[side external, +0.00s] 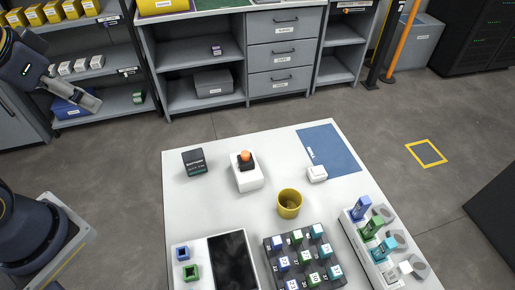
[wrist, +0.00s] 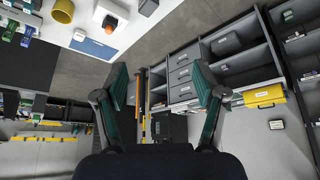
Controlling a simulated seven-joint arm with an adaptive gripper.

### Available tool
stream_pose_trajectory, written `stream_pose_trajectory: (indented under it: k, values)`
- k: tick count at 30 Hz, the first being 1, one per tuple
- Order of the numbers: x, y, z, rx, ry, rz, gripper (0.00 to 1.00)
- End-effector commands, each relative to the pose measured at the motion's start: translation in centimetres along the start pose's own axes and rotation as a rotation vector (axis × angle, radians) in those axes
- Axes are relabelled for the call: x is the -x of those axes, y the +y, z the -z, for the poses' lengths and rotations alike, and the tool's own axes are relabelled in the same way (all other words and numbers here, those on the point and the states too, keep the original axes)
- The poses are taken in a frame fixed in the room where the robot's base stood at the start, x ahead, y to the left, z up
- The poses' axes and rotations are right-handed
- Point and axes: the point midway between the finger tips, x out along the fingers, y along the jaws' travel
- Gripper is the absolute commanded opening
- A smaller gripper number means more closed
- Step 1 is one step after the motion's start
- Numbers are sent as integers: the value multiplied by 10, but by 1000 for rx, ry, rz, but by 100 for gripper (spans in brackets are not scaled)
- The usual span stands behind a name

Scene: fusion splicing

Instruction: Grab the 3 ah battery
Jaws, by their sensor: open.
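A dark block with a teal band and small print (side external: 194,161) stands at the back left of the white table; it looks like a battery, but I cannot read its label. In the side view my gripper (side external: 86,103) is at the far left, in the air, well away from the table.
The table (side external: 225,211) also carries a yellow cup (side external: 289,203), a blue mat (side external: 330,148), a small white box (side external: 317,173), a dark screen (side external: 233,262), a rack of coloured blocks (side external: 283,262) and connectors at right. Shelves (side external: 105,60) stand behind my gripper.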

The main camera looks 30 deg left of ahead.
Motion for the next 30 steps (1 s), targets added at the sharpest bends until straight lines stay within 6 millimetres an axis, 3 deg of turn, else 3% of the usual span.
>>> stream_pose_trajectory:
  k: [9, 12, 16, 20, 24, 30]
  values:
    - [1, 0, 3, -55, 12, 2, 71]
    - [7, 0, 33, -189, 59, 15, 71]
    - [-11, 3, 67, -338, 14, 19, 71]
    - [-50, 8, 98, -476, -65, 2, 71]
    - [-112, 17, 117, -607, -181, -42, 71]
    - [-200, 29, 104, -682, -349, -123, 71]
